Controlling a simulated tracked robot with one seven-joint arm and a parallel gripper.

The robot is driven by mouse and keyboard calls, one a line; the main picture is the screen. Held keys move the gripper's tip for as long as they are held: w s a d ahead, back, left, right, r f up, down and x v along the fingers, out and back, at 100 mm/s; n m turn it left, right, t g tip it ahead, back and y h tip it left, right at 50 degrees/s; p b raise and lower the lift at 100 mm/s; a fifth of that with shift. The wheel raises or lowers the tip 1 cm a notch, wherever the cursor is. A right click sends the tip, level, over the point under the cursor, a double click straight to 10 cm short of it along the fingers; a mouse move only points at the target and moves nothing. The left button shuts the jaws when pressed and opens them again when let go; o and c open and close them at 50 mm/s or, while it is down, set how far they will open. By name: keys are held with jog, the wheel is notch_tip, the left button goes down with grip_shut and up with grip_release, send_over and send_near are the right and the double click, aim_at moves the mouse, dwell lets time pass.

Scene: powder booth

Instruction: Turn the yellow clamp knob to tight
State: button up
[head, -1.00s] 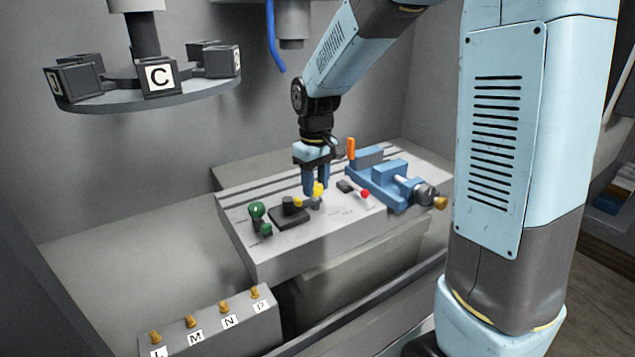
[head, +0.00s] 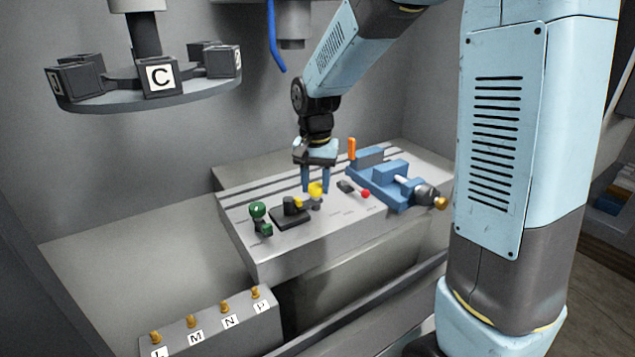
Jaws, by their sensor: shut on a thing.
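The yellow clamp knob (head: 316,188) stands on the grey machine table, near its middle. My gripper (head: 315,186) points down at it from above, with one blue finger at each side of the knob. The gripper is shut on the knob, whose yellow front shows between the fingertips. Its back is hidden, and I cannot read any mark of its turn.
A black block with a yellow part (head: 290,212) sits close left of the knob, and a green knob (head: 258,211) beyond it. A red button (head: 365,194) and a blue vise (head: 394,181) stand to the right. A tool carousel (head: 150,95) hangs upper left.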

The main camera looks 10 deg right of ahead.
aim_at(316, 186)
jog(key=shift+w+r+m, duration=0.1)
jog(key=shift+m, duration=0.6)
jog(key=o, duration=1.1)
jog(key=shift+c, duration=0.2)
notch_tip(316, 186, up, 14)
jog(key=shift+f, duration=0.25)
